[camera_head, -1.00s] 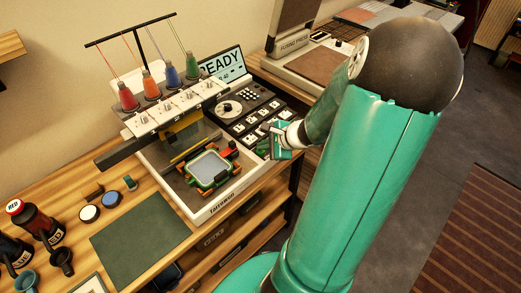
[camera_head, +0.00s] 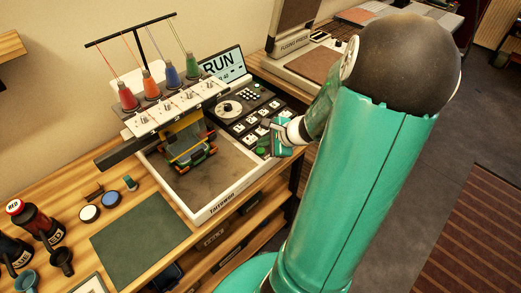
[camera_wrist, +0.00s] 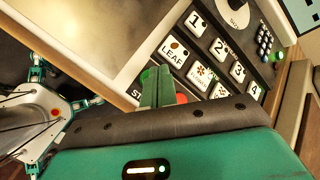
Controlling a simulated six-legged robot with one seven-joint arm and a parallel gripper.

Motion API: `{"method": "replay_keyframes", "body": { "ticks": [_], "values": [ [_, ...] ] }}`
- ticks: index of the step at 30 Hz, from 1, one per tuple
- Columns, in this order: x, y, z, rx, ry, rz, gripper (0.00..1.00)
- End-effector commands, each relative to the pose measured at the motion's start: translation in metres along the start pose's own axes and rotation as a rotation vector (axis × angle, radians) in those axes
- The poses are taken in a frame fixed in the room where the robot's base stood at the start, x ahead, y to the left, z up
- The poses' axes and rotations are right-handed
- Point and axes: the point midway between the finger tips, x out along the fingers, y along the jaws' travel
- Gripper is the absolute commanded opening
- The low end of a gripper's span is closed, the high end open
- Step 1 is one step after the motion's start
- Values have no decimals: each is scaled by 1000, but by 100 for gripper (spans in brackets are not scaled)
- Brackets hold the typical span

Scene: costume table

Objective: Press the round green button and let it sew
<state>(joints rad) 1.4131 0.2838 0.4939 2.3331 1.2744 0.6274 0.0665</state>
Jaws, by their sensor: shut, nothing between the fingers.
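The embroidery machine (camera_head: 228,196) stands on the wooden bench, its screen (camera_head: 222,63) reading "RUN". The embroidery hoop (camera_head: 192,163) sits back under the needle heads, its middle partly hidden. The round green button (camera_head: 262,150) shows at the front right of the machine's control panel (camera_head: 246,120), just left of my gripper. My gripper (camera_head: 276,148) is shut and empty, low over that corner. In the wrist view the closed fingers (camera_wrist: 152,84) reach the panel corner beside a partly hidden red button (camera_wrist: 182,98). I cannot tell whether they touch the green button.
Thread cones (camera_head: 128,98) stand on top of the machine. A fusing press (camera_head: 300,62) is behind and right. A green mat (camera_head: 140,237), small discs (camera_head: 88,213) and dark bottles (camera_head: 36,220) are on the bench at left. Number and picture keys (camera_wrist: 198,74) crowd the panel beside my fingers.

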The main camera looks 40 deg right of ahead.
Motion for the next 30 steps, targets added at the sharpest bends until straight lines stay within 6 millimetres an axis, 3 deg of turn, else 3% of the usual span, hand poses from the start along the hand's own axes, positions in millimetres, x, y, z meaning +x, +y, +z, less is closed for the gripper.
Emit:
{"method": "replay_keyframes", "body": {
  "ticks": [8,24,30],
  "values": [
    [-1,-1,1,-1,0,0,0],
    [-33,-24,24,-2,1,-1,0],
    [-35,-25,25,0,0,0,0]
  ]
}}
